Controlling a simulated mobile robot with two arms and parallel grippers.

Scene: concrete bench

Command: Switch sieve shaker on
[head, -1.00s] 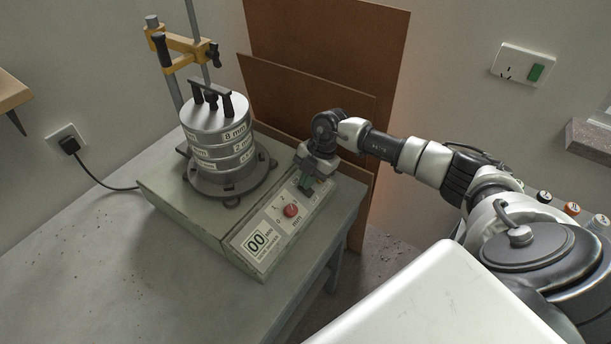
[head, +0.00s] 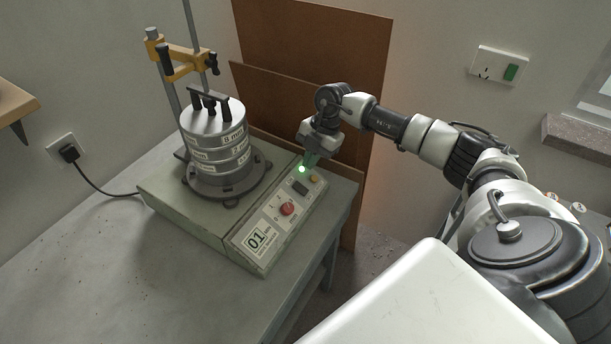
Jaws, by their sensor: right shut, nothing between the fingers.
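The sieve shaker (head: 185,205) stands on the bench with a stack of round metal sieves (head: 219,150) on it. A green light (head: 301,170) glows at the panel's far end. My right gripper (head: 310,160) is shut and empty, its fingertips just above and beside the green light; I cannot tell whether they touch the panel. My left gripper is not in view.
Brown boards (head: 300,110) lean behind the shaker, close to my right arm. A clamp stand (head: 180,60) rises behind the sieves. A plug sits in the left wall socket (head: 68,150). The bench (head: 110,260) is clear at front left.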

